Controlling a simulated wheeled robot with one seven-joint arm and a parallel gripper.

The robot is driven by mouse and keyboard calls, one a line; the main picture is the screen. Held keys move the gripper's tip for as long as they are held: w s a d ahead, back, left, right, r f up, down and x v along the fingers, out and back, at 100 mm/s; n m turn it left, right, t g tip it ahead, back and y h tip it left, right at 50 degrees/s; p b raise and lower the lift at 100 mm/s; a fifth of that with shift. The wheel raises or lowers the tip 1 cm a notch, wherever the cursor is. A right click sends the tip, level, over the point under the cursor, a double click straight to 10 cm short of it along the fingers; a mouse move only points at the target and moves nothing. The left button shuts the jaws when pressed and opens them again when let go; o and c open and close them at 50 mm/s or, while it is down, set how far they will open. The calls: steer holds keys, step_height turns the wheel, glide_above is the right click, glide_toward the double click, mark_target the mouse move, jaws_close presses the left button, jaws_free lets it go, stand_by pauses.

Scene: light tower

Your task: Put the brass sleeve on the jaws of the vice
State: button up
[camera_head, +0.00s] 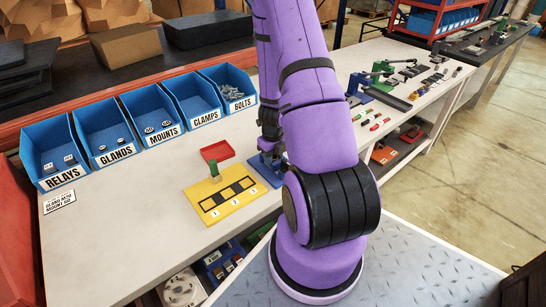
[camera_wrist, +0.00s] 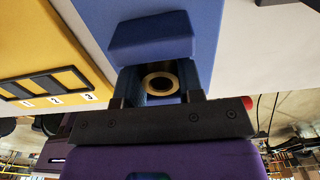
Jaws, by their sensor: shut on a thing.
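The brass sleeve (camera_wrist: 145,83) shows end-on as a ring in the wrist view. My gripper (camera_wrist: 161,84) is shut on it, with a dark finger on either side. The blue vice (camera_wrist: 150,36) is right beside the sleeve in that view; I cannot tell whether the sleeve touches its jaws. In the head view the vice (camera_head: 265,172) stands on the bench, partly hidden by my arm. The sleeve is hidden there, and my gripper shows only in part above the vice.
A yellow plate (camera_head: 226,198) with numbered slots lies left of the vice, with a small red tray (camera_head: 217,151) behind it. Labelled blue bins (camera_head: 158,112) line the bench's back. The bench top (camera_head: 110,225) is bare at left front.

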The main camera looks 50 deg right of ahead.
steer(key=shift+f, duration=0.15)
steer(key=o, duration=1)
